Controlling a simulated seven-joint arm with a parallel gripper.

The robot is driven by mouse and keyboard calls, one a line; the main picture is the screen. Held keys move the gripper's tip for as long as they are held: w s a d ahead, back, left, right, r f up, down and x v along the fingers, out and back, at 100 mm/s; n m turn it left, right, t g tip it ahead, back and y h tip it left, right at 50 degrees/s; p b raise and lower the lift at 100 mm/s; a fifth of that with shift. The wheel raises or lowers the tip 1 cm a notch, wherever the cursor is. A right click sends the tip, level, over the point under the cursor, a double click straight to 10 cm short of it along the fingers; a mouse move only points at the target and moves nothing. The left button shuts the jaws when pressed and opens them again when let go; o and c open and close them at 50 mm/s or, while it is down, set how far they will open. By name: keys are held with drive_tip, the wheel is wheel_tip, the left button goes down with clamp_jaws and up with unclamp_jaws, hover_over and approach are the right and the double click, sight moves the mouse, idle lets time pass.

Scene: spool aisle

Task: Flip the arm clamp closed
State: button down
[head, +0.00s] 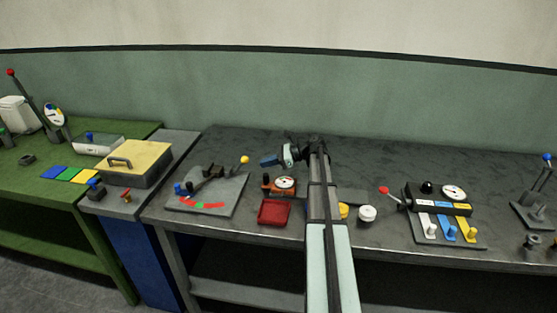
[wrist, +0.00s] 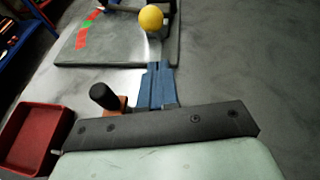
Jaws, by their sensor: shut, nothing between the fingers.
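A grey base plate (head: 226,205) on the dark bench carries dark blocks, a blue knob, a red and green strip, and a lever tipped with a yellow ball (head: 244,160). This looks like the arm clamp; its lever leans up to the right. In the wrist view the yellow ball (wrist: 151,18) is just beyond my fingertips, over the plate (wrist: 110,52). My gripper (head: 268,161) is right of the ball, above the bench, with blue fingers together and empty. In the wrist view the fingers (wrist: 158,72) point toward the ball, apart from it. The clamp's far part is cut off there.
A red tray (head: 274,211) and an orange device with a round dial (head: 284,183) stand right of the plate. A yellow-lidded box (head: 135,163) is to the left. A white round knob (head: 367,213) and a lever panel (head: 440,222) are to the right. Bare bench lies behind the plate.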

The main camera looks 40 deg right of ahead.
drive_tip(key=shift+w+a+r, duration=0.4)
drive_tip(key=shift+w+a, duration=0.1)
drive_tip(key=shift+a, duration=0.25)
drive_tip(key=shift+w+a+r, duration=0.4)
drive_tip(key=shift+w+a, duration=0.05)
drive_tip(key=shift+a, duration=0.25)
drive_tip(key=shift+r, duration=0.1)
drive_tip(key=shift+w+a+r+g, duration=0.15)
drive_tip(key=shift+w+r+g, duration=0.05)
drive_tip(key=shift+r+g, duration=0.1)
drive_tip(key=shift+a, duration=0.1)
drive_tip(key=w+a+r+g+h, duration=0.3)
drive_tip(key=h, duration=0.1)
drive_tip(key=shift+w+r+g, duration=0.2)
drive_tip(key=shift+g, duration=0.1)
drive_tip(key=shift+m+g+h, duration=0.3)
drive_tip(key=shift+g+h, duration=0.1)
drive_tip(key=shift+h, duration=0.3)
drive_tip(key=shift+w+a+r, duration=0.2)
drive_tip(key=shift+w+a, duration=0.55)
drive_tip(key=shift+a, duration=0.05)
drive_tip(key=shift+w+a+r, duration=0.2)
drive_tip(key=shift+w+a, duration=0.5)
drive_tip(key=shift+a, duration=0.1)
